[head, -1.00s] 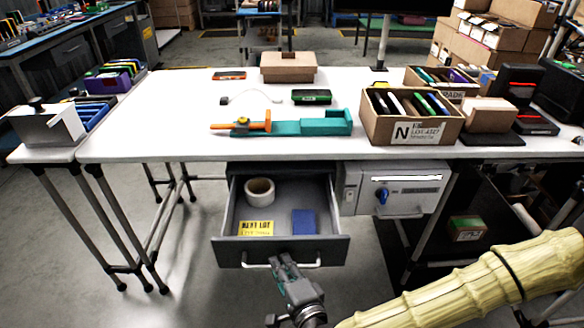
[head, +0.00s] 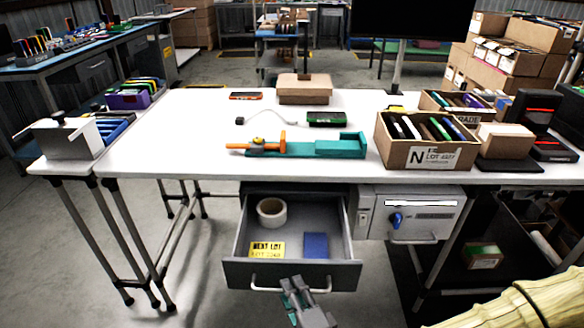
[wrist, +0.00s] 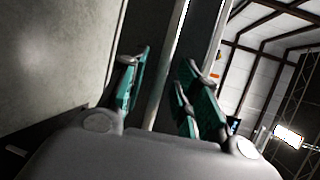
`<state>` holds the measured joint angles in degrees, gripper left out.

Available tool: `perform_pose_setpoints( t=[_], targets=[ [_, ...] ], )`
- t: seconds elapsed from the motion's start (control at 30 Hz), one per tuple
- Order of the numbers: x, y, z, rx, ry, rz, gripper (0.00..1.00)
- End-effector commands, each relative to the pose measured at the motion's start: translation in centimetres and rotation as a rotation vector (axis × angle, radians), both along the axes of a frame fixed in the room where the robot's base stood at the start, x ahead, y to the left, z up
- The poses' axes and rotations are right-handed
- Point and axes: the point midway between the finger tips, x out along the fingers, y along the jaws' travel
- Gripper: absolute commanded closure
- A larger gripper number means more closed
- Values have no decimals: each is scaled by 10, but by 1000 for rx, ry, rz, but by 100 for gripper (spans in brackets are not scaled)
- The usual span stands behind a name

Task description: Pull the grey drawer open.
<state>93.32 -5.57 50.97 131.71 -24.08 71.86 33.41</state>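The grey drawer (head: 290,275) under the white table stands pulled out, its inside open to view in the head view. Its pale bar handle (head: 265,288) runs along the front. My gripper (head: 294,284) is at the handle's right half, overlapping it in the head view. In the wrist view its green-padded fingers (wrist: 165,90) stand apart, with a pale grey bar or edge showing between them. I cannot tell whether either finger touches the handle. Inside the drawer are a white tape roll (head: 271,210), a yellow label card (head: 267,249) and a blue block (head: 316,246).
A grey unit with a blue knob (head: 397,220) hangs right of the drawer. On the white table (head: 200,130) are a teal and orange fixture (head: 310,148), a carton marked N (head: 428,155) and a closed brown box (head: 304,90).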

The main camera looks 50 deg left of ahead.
Motion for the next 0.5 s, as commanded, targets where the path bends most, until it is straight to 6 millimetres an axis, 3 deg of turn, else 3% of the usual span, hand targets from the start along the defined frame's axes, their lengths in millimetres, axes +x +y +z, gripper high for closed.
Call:
perform_pose_setpoints(
  t=[0.3, 0.5],
  targets=[
    [-17, -42, 8, -1, 1, 0, 68],
    [-23, -56, 12, 1, 1, 0, 68]
  ],
)
